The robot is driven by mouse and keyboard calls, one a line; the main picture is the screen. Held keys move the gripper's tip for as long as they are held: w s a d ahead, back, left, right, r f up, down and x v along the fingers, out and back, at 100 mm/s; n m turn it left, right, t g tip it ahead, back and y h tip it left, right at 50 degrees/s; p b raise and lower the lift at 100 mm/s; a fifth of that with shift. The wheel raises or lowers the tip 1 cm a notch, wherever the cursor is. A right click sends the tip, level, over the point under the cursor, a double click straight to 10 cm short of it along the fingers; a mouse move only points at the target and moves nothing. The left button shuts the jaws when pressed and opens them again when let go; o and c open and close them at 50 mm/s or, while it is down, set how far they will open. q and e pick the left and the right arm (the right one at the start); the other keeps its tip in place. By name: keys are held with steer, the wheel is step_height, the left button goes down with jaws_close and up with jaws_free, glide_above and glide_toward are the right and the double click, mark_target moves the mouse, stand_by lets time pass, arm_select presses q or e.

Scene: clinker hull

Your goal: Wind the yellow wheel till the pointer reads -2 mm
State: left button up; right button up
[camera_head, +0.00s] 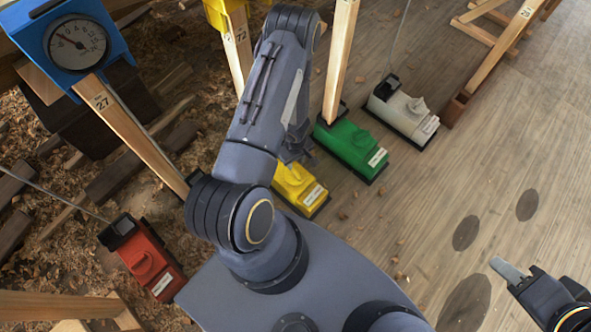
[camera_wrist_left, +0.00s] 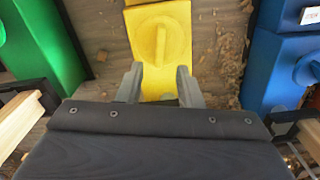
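The yellow box (camera_head: 311,198) stands on the floor with its yellow wheel (camera_head: 292,176) on top, partly behind my left arm. In the left wrist view the wheel (camera_wrist_left: 160,42) is a round knob with a raised grip bar. My left gripper (camera_wrist_left: 159,84) is open, its two fingers apart over the yellow box, below the wheel in the picture and not closed on it. In the head view it hangs close by the wheel. A yellow housing (camera_head: 222,12) shows at the top edge; no dial face is visible on it. My right gripper (camera_head: 508,268) is far from the wheel, its opening unclear.
A blue dial gauge (camera_head: 77,42) on a post marked 27 stands top left; its reading is too small to tell. Red (camera_head: 147,262), green (camera_head: 350,148) and white (camera_head: 402,110) boxes stand around. A blue box (camera_wrist_left: 280,62) shows in the wrist view. Wooden posts rise nearby.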

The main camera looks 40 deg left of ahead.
mark_target(296, 171)
arm_select(q)
step_height(296, 171, down, 8)
steer(key=b, duration=0.5)
steer(key=shift+r, duration=0.2)
jaws_close()
